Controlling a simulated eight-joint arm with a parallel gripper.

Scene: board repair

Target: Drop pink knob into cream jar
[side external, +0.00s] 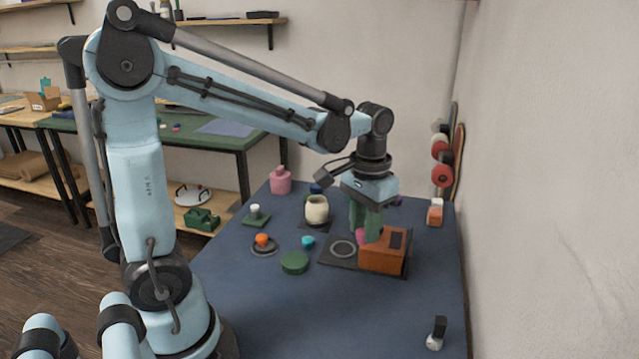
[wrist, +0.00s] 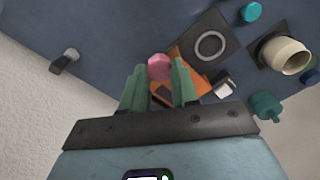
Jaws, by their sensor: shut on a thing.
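The pink knob (side external: 361,237) is between the green fingertips of my gripper (side external: 366,224), just beside the orange box (side external: 380,256). In the wrist view the pink knob (wrist: 159,66) shows at the tips of my gripper (wrist: 160,80), which is shut on it. Whether the knob touches the box is unclear. The cream jar (side external: 317,209) stands upright on a dark square, left of and behind my gripper. It also shows with its open mouth at the right of the wrist view (wrist: 285,55). Its inside bottom is hidden.
A dark plate with a pale ring (side external: 343,249) lies beside the orange box (wrist: 186,75). A teal knob (side external: 308,242), a green disc (side external: 295,262), an orange knob (side external: 262,240) and a pink bottle (side external: 281,181) stand left. The table's front (side external: 330,320) is mostly clear.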

